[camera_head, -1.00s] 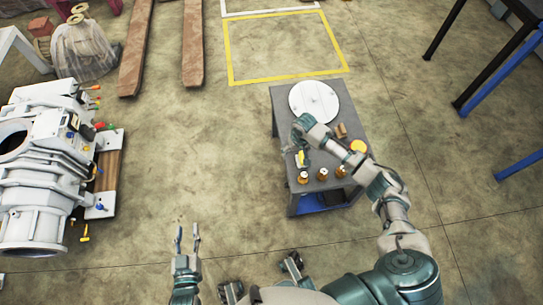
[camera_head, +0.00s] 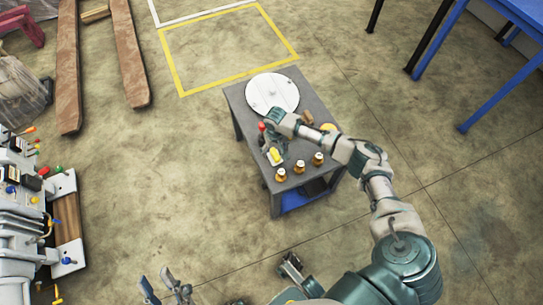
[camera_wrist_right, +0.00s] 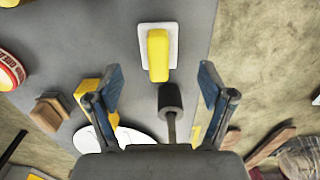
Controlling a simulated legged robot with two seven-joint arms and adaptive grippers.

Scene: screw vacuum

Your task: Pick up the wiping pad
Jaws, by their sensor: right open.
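The wiping pad looks like a white flat base with a yellow handle (camera_wrist_right: 158,52). It lies on the grey tabletop, and in the head view its yellow part (camera_head: 275,156) shows at the table's left side. My right gripper (camera_wrist_right: 158,76) is open, with one blue-tipped finger on each side in the wrist view. The pad lies beyond and between the fingertips, with nothing gripped. In the head view my right gripper (camera_head: 272,139) is over the table's left side, partly hidden by its wrist. My left gripper (camera_head: 163,284) is open and empty at the bottom, away from the table.
The grey table (camera_head: 242,110) also holds a round white disc (camera_head: 272,93), several brass fittings (camera_head: 299,166) and a brown block (camera_head: 307,117). A dark cylinder on a rod (camera_wrist_right: 170,97) shows between my right fingers. A vacuum pump (camera_head: 22,215) stands left; open floor lies between.

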